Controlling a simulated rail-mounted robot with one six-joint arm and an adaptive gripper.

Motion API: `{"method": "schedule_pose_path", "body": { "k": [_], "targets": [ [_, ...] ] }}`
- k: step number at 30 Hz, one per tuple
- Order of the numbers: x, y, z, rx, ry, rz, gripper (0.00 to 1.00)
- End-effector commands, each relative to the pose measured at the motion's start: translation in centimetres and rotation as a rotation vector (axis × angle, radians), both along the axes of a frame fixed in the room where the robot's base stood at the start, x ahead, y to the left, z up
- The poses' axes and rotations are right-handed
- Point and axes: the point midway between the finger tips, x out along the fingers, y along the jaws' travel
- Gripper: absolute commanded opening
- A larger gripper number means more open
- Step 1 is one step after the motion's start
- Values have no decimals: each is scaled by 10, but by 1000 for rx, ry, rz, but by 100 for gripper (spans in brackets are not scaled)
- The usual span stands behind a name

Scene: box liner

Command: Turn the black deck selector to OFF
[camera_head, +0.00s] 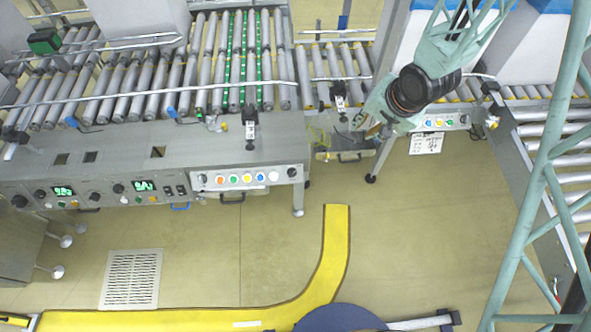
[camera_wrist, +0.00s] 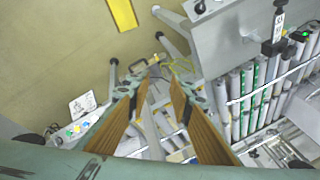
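Several black knobs show in the head view, and I cannot tell which is the deck selector. One black knob (camera_head: 292,172) is at the right end of a white button panel (camera_head: 250,177), and another (camera_head: 203,178) is at its left end. A further small button panel (camera_head: 440,123) sits to the right, partly beside my arm; it also shows in the wrist view (camera_wrist: 74,130). My gripper (camera_head: 374,128) hangs near the gap between the two machine sections. In the wrist view its two brown fingers (camera_wrist: 157,78) stand apart, with nothing held between them.
Roller conveyors (camera_head: 240,60) run behind the panels. A left panel holds green displays (camera_head: 63,190) and more knobs. A yellow floor strip (camera_head: 335,245) and floor grate (camera_head: 132,278) lie in front. A paper label (camera_head: 426,143) hangs under the right panel. The floor in front is mostly clear.

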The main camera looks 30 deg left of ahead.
Motion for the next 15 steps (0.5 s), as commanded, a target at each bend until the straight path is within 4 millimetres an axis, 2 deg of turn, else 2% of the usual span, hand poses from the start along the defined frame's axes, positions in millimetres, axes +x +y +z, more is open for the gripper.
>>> {"method": "schedule_pose_path", "body": {
  "k": [15],
  "targets": [
    [-53, 66, -76, 98, 124, 22, 20]
  ]
}}
